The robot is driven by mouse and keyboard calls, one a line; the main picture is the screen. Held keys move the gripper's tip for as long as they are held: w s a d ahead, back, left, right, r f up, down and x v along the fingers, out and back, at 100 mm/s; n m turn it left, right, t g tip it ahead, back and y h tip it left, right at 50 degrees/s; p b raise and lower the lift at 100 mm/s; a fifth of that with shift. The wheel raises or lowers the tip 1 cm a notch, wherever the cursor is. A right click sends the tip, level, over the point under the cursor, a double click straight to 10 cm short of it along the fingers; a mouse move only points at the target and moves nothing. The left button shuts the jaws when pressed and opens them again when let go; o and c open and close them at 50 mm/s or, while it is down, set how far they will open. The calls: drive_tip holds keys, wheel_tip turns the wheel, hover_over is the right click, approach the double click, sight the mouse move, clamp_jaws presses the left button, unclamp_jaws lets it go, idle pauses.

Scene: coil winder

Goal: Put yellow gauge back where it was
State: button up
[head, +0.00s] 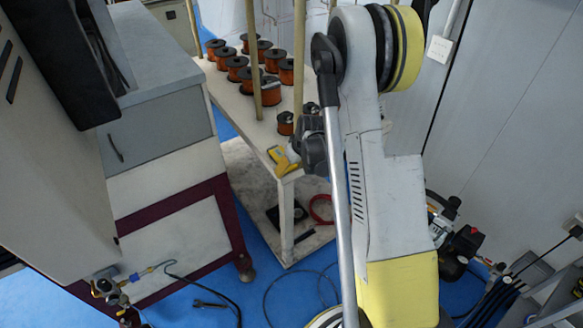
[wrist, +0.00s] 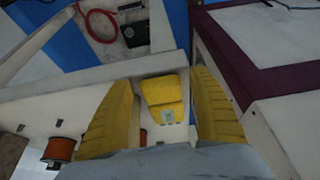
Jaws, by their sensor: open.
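The yellow gauge (wrist: 163,92) is a small blocky thing with a pale bluish patch. In the wrist view it sits at the edge of the white table (wrist: 70,80), between the two yellow fingers of my gripper (wrist: 165,78). The fingers are open, with a visible gap on each side of the gauge. In the head view yellow parts show at the table's near corner, beside my arm. I cannot tell there which is gauge and which is finger.
Several copper wire spools (head: 238,68) stand farther back on the table, among upright wooden posts (head: 254,50). One spool (wrist: 60,149) shows at the wrist view's lower left. A grey and maroon cabinet (head: 160,125) stands left of the table. A red cable coil (head: 321,209) lies on the lower shelf.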

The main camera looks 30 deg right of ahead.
drive_tip(key=shift+r+p, duration=0.3)
drive_tip(key=p+v, duration=0.4)
drive_tip(key=v, duration=0.8)
drive_tip(key=s+a+r+t, duration=0.1)
drive_tip(key=s+a+r, duration=0.2)
drive_tip(key=a+r, duration=0.3)
drive_tip(key=s+a+r, duration=0.3)
drive_tip(key=a+r, duration=0.1)
drive_tip(key=r, duration=0.3)
drive_tip(key=s+a+r, duration=0.2)
drive_tip(key=s+a, duration=0.2)
drive_tip(key=s, duration=0.2)
drive_tip(key=s+a+r+t, duration=0.1)
drive_tip(key=s+a+r, duration=0.2)
drive_tip(key=s+a, duration=0.2)
drive_tip(key=shift+s+r+t, duration=0.3)
drive_tip(key=shift+s, duration=0.8)
drive_tip(key=shift+f+b, duration=0.1)
drive_tip(key=shift+b, duration=0.25)
drive_tip(key=shift+f+b, duration=0.5)
